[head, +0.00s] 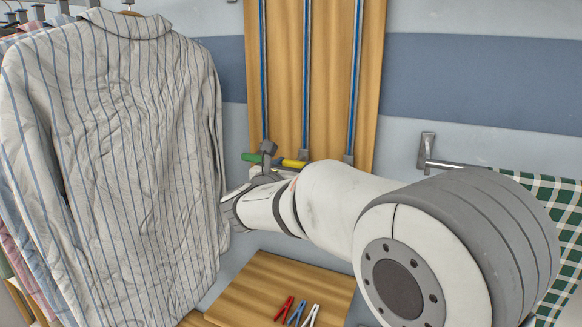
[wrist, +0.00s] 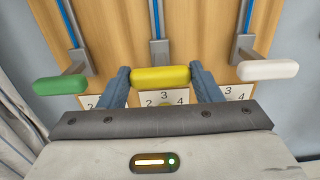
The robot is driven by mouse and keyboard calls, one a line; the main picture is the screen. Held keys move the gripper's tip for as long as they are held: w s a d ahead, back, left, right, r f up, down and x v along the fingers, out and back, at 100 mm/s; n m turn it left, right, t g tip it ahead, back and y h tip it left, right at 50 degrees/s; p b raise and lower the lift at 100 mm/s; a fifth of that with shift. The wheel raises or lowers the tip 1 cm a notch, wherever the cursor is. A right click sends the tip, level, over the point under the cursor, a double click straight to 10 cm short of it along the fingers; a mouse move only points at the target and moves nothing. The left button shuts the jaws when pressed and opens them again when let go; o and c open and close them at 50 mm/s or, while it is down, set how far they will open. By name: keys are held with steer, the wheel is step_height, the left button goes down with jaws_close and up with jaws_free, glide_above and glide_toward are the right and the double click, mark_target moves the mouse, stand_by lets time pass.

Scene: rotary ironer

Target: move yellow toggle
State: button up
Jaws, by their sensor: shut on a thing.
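The yellow toggle (wrist: 160,77) is a rounded bar at the lower end of the middle blue-lined track in the wrist view. My gripper (wrist: 161,73) is shut on it, with one finger at each end of the bar. In the head view a yellow end of the toggle (head: 293,163) shows beside my gripper, and my arm hides much of the area. Below the bar is a number card (wrist: 163,96) with 2, 3 and 4 readable; its lower part is hidden by my gripper.
A green toggle (wrist: 60,86) is left and a white toggle (wrist: 268,69) right, on parallel tracks of the wooden board (head: 281,60). Striped shirts (head: 120,150) hang close on the left. Several clothespins (head: 298,312) lie on a wooden surface below. A checked cloth (head: 560,200) hangs right.

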steer(key=shift+a, duration=0.1)
steer(key=c, duration=0.6)
step_height(320, 180, up, 35)
steer(key=p, duration=2.2)
steer(key=shift+f, duration=0.15)
steer(key=o, duration=1)
steer(key=shift+c, duration=0.2)
steer(key=o, duration=0.4)
steer(key=shift+f, duration=0.1)
steer(key=b+v, duration=0.2)
steer(key=v, duration=0.5)
steer(key=shift+s, duration=0.4)
